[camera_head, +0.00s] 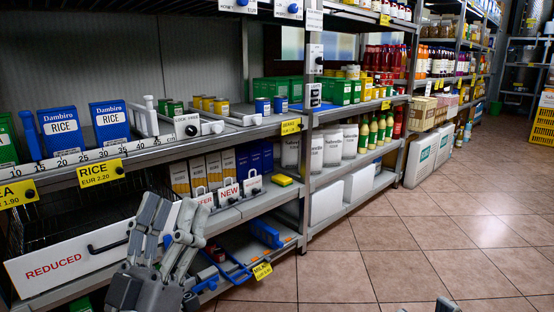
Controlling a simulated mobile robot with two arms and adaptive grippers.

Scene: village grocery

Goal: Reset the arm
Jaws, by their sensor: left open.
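My left gripper (170,212) is grey and open, with its fingers pointing up and spread apart. It shows in front of the lower shelves at the left. Nothing shows between its fingers. Behind it is a white drawer front marked REDUCED (56,262), partly covered by the gripper. A small grey tip at the bottom edge (446,304) looks like part of my right gripper; the rest of it is out of the frame.
The shelf unit at the left holds blue rice boxes (61,131), cans (263,105) and white bags (333,143). A blue-framed item (228,271) lies low beside my left gripper. The tiled floor (400,235) at the right is clear. A yellow crate (543,124) stands at the far right.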

